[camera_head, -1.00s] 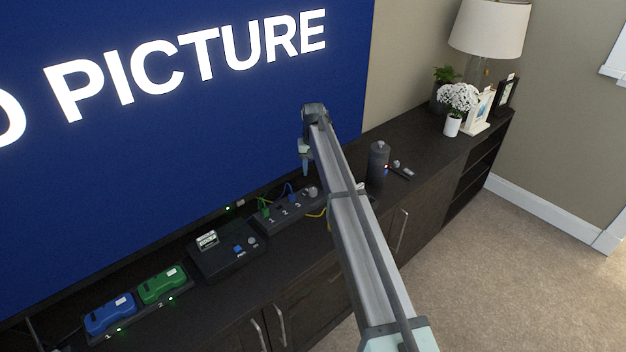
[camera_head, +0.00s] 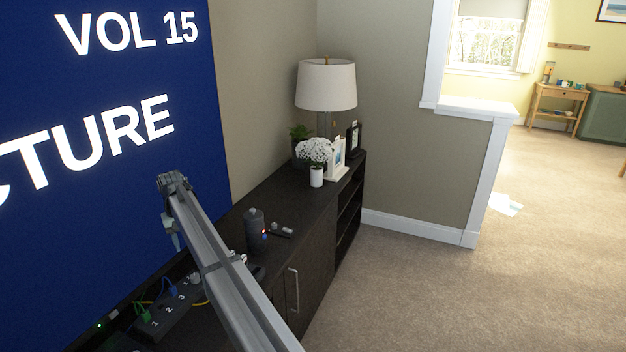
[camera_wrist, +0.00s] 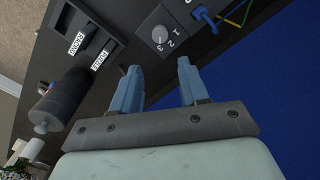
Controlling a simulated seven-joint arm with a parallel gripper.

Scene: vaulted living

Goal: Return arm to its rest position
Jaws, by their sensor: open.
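My arm reaches up from the bottom of the head view, out over the dark cabinet (camera_head: 317,225) toward the screen. My gripper (camera_wrist: 157,82) shows in the wrist view with its two blue-grey fingers apart and nothing between them. In the head view my gripper (camera_head: 174,238) hangs at the arm's far end, small and partly edge-on, in front of the blue screen (camera_head: 100,200).
A numbered switch box (camera_head: 165,312) with plugged cables, a dark cylinder (camera_head: 254,232) and small items (camera_head: 282,229) sit on the cabinet. A flower vase (camera_head: 317,176), frames and a lamp (camera_head: 326,85) stand at its far end. Carpet (camera_head: 400,290) is open at right.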

